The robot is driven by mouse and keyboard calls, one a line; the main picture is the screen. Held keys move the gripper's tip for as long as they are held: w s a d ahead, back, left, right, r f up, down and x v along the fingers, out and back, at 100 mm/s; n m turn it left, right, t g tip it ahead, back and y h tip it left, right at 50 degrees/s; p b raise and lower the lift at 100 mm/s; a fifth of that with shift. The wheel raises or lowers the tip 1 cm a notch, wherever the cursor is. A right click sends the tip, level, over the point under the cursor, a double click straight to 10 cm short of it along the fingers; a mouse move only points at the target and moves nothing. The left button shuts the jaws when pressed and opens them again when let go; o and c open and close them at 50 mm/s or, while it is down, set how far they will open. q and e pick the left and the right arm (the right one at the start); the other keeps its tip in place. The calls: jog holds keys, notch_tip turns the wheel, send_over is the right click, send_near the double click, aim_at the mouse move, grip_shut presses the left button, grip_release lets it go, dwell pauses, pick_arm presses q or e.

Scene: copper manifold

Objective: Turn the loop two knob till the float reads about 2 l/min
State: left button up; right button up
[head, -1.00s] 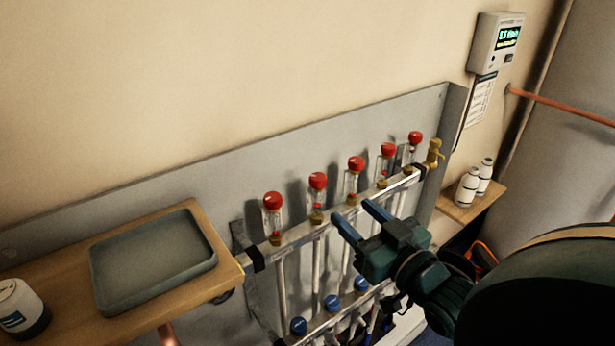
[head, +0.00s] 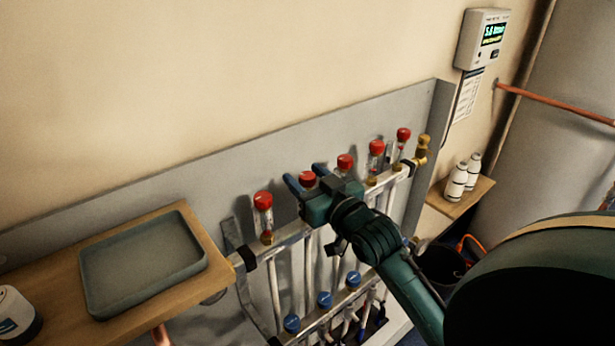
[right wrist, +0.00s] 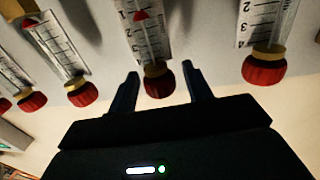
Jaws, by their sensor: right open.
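The copper manifold (head: 285,240) has a row of flow meters with red top knobs. I take the second from the left as the loop two knob (head: 307,178). My right gripper (head: 305,175) is open around that knob, one finger at each side. In the right wrist view the knob (right wrist: 158,82) lies between the fingertips (right wrist: 160,72) with gaps on both sides. Its clear tube (right wrist: 148,40) shows a red float (right wrist: 141,15) near the picture's top edge; its exact reading is hard to tell. My left gripper is out of view.
Neighbouring red knobs stand close by on the left (head: 263,200) and right (head: 345,162). A grey tray (head: 95,300) lies on the wooden shelf at left. A wall display (head: 493,35) hangs at upper right. White bottles (head: 457,180) stand on a small shelf.

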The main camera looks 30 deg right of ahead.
jog(key=c, duration=0.9)
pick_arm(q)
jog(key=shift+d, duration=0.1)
pick_arm(e)
jog(key=shift+c, duration=0.2)
jog(key=shift+y, duration=0.3)
jog(key=shift+n+y, duration=0.7)
jog(key=shift+y, duration=0.1)
jog(key=shift+f+n+g+y+b, duration=0.1)
jog(key=shift+n+g+y+b, duration=0.25)
jog(key=shift+n+y, duration=1.1)
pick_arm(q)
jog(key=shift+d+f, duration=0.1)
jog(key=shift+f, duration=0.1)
pick_arm(e)
jog(key=shift+g+y, duration=0.25)
jog(key=shift+y, duration=0.4)
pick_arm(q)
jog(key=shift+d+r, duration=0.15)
pick_arm(e)
jog(key=shift+y, duration=0.3)
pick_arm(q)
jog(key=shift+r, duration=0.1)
